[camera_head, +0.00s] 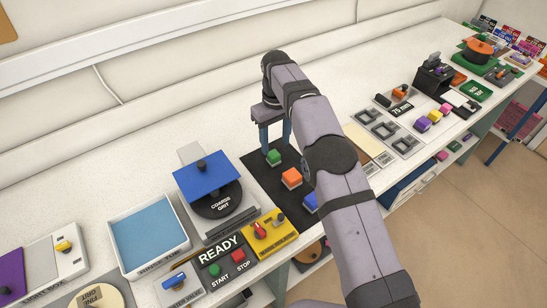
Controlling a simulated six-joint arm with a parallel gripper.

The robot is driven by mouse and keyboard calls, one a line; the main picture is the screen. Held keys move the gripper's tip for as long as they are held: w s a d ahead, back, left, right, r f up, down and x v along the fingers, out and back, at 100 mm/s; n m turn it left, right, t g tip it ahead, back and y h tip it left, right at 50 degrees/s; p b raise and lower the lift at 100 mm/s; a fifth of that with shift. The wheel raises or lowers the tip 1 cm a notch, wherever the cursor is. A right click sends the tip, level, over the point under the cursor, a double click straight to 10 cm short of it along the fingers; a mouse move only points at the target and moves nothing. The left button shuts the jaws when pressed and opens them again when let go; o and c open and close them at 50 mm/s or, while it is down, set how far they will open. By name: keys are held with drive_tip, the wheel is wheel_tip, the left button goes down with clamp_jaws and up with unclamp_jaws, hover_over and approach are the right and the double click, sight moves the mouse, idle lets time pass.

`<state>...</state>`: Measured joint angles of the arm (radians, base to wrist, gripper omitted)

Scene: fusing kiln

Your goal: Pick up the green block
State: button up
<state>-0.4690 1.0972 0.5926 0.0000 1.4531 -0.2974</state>
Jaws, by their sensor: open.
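The green block (273,157) sits on a dark mat (259,171) on the white bench, near the middle of the head view. My gripper (275,147) points down, with its two blue fingers open over the far side of the green block. The fingertips are close to the block; whether they touch it or straddle it I cannot tell. An orange block (291,177) and a blue block (310,202) lie nearer on the same mat, the blue one partly hidden by my arm.
A grit wheel with a blue plate (206,175) stands left of the mat. A yellow switch box (271,236) and a READY panel (226,262) are in front. A blue-filled tray (148,234) is further left. Grey square frames (382,130) lie right of my arm.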

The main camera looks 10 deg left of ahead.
sight(275, 155)
drive_tip(key=shift+f+p, duration=1.75)
drive_tip(key=shift+f, duration=1.95)
drive_tip(key=shift+w, duration=0.1)
drive_tip(key=c, duration=1.2)
